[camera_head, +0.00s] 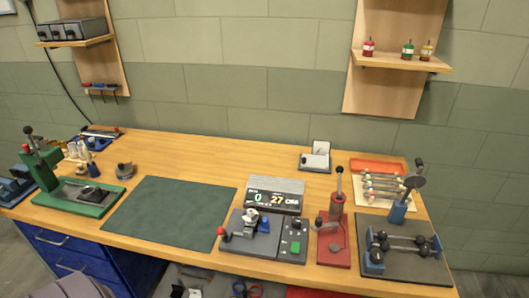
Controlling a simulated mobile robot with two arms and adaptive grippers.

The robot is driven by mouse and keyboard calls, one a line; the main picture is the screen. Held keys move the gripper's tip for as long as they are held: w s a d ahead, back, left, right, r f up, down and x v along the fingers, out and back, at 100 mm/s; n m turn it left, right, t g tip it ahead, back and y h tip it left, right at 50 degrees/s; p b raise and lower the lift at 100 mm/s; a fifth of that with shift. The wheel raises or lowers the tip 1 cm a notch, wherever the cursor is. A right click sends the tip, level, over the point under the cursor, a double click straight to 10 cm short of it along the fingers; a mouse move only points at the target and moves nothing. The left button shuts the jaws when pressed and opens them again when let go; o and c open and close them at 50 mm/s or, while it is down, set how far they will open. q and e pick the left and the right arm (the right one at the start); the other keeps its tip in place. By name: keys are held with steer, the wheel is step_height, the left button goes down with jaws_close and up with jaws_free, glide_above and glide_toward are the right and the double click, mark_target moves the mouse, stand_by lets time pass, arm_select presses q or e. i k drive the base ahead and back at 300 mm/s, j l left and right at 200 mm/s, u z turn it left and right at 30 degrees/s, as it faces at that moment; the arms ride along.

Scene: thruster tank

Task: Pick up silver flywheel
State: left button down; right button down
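I cannot make out for certain which thing is the silver flywheel. A small grey disc-like piece (335,247) shows on the base of the red press (334,230), right of centre on the workbench. A grey rounded object (125,170) lies at the left of the bench, behind the green mat. Both are too small to identify surely. Neither of my grippers can be recognised in the head view.
The dark green mat (170,217) is bare. A green press (80,190) stands left. A grey fixture with a display (275,195) stands centre. A dark board with bars and wheels (403,268) and a rack of rods (385,186) are right. Wall shelves (400,62) hang above.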

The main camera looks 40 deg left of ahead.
mark_target(248, 217)
steer(key=u, duration=1.25)
